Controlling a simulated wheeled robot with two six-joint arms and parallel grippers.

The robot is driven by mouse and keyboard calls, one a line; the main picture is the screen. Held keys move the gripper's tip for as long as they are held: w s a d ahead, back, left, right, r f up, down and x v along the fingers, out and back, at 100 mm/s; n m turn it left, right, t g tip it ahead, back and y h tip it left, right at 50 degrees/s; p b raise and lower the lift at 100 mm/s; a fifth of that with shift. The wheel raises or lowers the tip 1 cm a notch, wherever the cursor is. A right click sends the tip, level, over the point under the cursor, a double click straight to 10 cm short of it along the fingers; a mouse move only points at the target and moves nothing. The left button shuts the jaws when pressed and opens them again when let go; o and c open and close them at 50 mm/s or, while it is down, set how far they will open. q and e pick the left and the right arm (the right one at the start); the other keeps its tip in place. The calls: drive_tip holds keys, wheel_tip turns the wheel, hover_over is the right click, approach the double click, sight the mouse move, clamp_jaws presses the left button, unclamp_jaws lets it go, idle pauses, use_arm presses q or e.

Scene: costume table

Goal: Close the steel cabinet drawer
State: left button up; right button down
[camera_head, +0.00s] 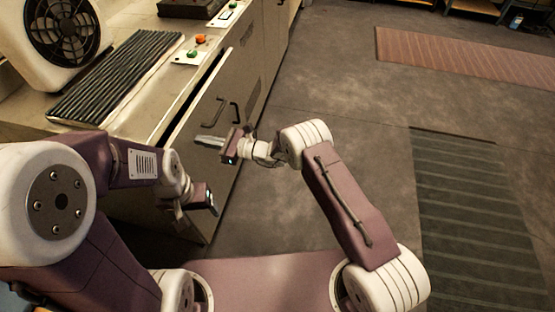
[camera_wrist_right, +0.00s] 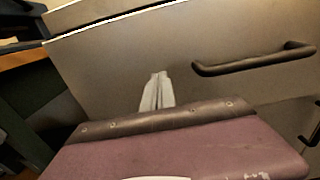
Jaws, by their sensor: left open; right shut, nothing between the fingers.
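The steel cabinet drawer (camera_head: 203,108) is pulled out a little, with a dark gap between its front and the cabinet top (camera_head: 140,120). Its grey front fills much of the right wrist view (camera_wrist_right: 130,55), with a dark bar handle (camera_wrist_right: 255,60) on the right. My right gripper (camera_head: 207,141) is shut and empty, its pale fingertips pointing at the drawer front, left of the handle in the wrist view (camera_wrist_right: 157,90). I cannot tell whether they touch it. My left gripper (camera_head: 198,204) is open, low and near the cabinet's front corner; its fingers are hard to make out.
A fan (camera_head: 65,40), a dark ribbed panel (camera_head: 118,75) and small button boxes (camera_head: 197,50) sit on the cabinet top. A second handle (camera_head: 234,110) is on the cabinet front beside the drawer handle. The floor to the right is open, with a dark striped mat (camera_head: 470,200).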

sight(190, 137)
drive_tip(key=b+x, duration=0.2)
drive_tip(key=x, duration=0.2)
drive_tip(key=shift+w+a+f, duration=0.1)
drive_tip(key=shift+a, duration=0.15)
use_arm(q)
drive_tip(key=f, duration=0.3)
drive_tip(key=shift+s+d+f+b, duration=0.1)
drive_tip(key=shift+d+f+b, duration=0.15)
drive_tip(key=shift+b, duration=0.15)
use_arm(e)
drive_tip(key=shift+a+r, duration=0.1)
drive_tip(key=shift+r, duration=0.15)
drive_tip(key=shift+w+r, duration=0.1)
drive_tip(key=shift+r, duration=0.1)
